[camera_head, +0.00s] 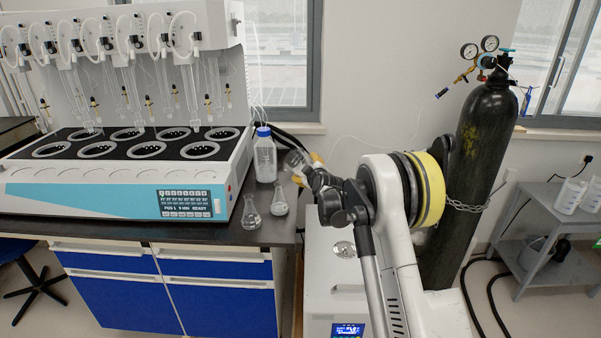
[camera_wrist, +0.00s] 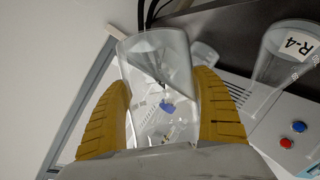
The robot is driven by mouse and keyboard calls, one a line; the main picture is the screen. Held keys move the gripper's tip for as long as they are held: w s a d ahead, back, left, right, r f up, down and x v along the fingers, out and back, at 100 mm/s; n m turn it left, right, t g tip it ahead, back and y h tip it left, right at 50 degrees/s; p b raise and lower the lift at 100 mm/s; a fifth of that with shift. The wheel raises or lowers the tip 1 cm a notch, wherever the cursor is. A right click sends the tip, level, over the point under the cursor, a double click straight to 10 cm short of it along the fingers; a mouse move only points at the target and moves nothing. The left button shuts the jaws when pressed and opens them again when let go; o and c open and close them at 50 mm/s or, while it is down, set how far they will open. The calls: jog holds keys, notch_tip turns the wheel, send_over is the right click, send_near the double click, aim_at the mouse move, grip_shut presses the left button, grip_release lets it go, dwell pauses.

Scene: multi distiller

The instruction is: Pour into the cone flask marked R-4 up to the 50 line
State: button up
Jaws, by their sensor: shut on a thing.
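My gripper (camera_head: 307,168) has yellow fingers shut on a clear glass vessel (camera_head: 295,158). The vessel also shows between the fingers in the wrist view (camera_wrist: 158,85). It looks tilted to the left above the bench's right end; I cannot tell its liquid level. The cone flask marked R-4 (camera_wrist: 287,58) is at the upper right of the wrist view, apart from the vessel, with a white label and scale marks. Two cone flasks stand on the bench in the head view, one at the front (camera_head: 251,214) and one nearer my gripper (camera_head: 279,201). Their labels are unreadable there.
A blue-capped bottle (camera_head: 264,158) stands behind the flasks. The distiller (camera_head: 110,190), with tall glassware, fills the bench to the left. A black gas cylinder (camera_head: 478,170) stands behind my arm.

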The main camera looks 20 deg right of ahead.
jog(key=shift+w+d+r+p, duration=0.25)
jog(key=shift+d+r+p, duration=0.05)
jog(key=shift+d+r, duration=0.6)
jog(key=shift+f, duration=0.1)
jog(key=shift+s+a+f+m+g+y+b, duration=0.15)
jog(key=shift+f+m+y, duration=0.1)
jog(key=shift+f+m, duration=0.15)
jog(key=shift+w+a+f+m+g+y+b, duration=0.1)
jog(key=shift+f+m+y+b, duration=0.1)
jog(key=shift+f+m, duration=0.2)
jog(key=shift+s+a+f+m+g+y+b, duration=0.15)
jog(key=shift+f+m+y, duration=0.1)
jog(key=shift+f+m, duration=0.15)
jog(key=shift+w, duration=0.1)
jog(key=shift+a+f+m+g+y+b, duration=0.3)
jog(key=shift+a+f+m+y+b, duration=0.3)
jog(key=shift+f+m, duration=0.4)
jog(key=shift+a+f, duration=0.1)
jog(key=shift+a, duration=0.05)
jog(key=shift+s, duration=0.2)
